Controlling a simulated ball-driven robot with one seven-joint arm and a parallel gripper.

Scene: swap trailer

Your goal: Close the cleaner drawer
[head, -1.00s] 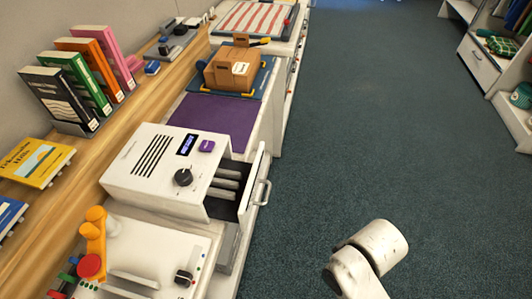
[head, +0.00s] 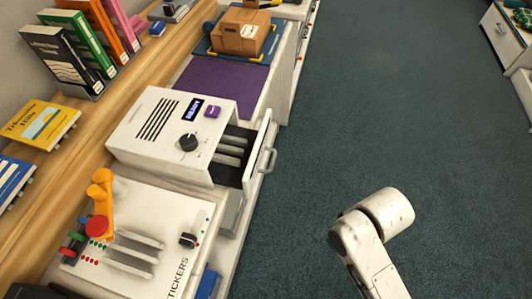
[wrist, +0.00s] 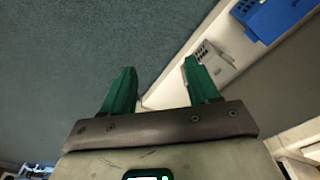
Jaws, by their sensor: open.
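The cleaner is a white box-shaped machine (head: 150,150) with a dark knob, a small purple display and vent slots, at the middle left of the head view. Its drawer (head: 258,152) is pulled out on the right side, with a white front, a grey bar handle (head: 268,160) and a dark slotted inside. My gripper (wrist: 160,66) shows in the wrist view, with two green fingers apart and nothing between them. The gripper is outside the head view, where only a white link of my arm shows at the lower right. I cannot make out the drawer in the wrist view.
A white sticker machine (head: 150,235) with an orange lever stands in front of the cleaner. A purple mat (head: 225,82) and a cardboard box (head: 240,35) lie behind it. The dark green floor (head: 400,100) right of the counter is clear. The wrist view shows a blue basket (wrist: 272,18).

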